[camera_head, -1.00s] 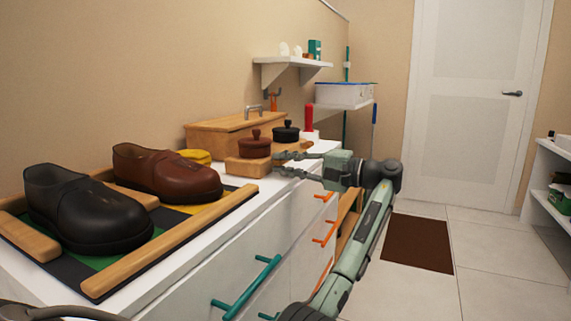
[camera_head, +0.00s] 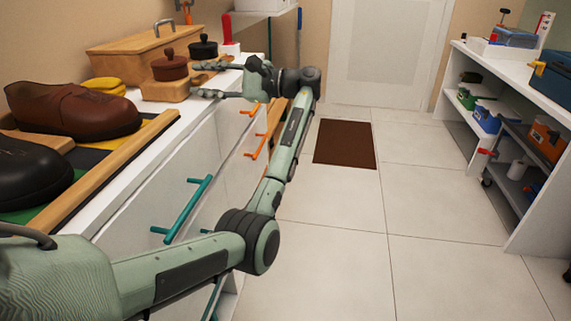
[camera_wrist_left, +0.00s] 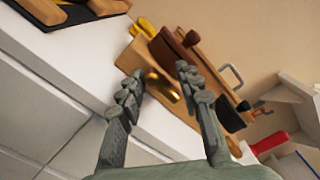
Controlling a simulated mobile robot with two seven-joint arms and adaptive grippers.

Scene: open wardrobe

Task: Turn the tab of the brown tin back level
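The brown tin (camera_head: 170,68), round with a knobbed lid, stands on a wooden block (camera_head: 165,90) on the white cabinet top. The tin also shows in the left wrist view (camera_wrist_left: 168,58). A shiny gold tab (camera_wrist_left: 165,88) shows there, low in front of the tin; its exact tilt is hard to tell. My left gripper (camera_head: 198,80) is open at the front edge of the cabinet, its fingers pointing at the block. In the left wrist view the two fingers (camera_wrist_left: 158,85) stand apart on either side of the tab, with no grip visible. My right gripper is out of view.
A black tin (camera_head: 203,48) stands beside the brown one. A wooden box (camera_head: 125,58), a yellow item (camera_head: 105,84) and brown shoe (camera_head: 75,112) are on the cabinet too. Teal (camera_head: 185,210) and orange handles (camera_head: 255,145) stick out in front.

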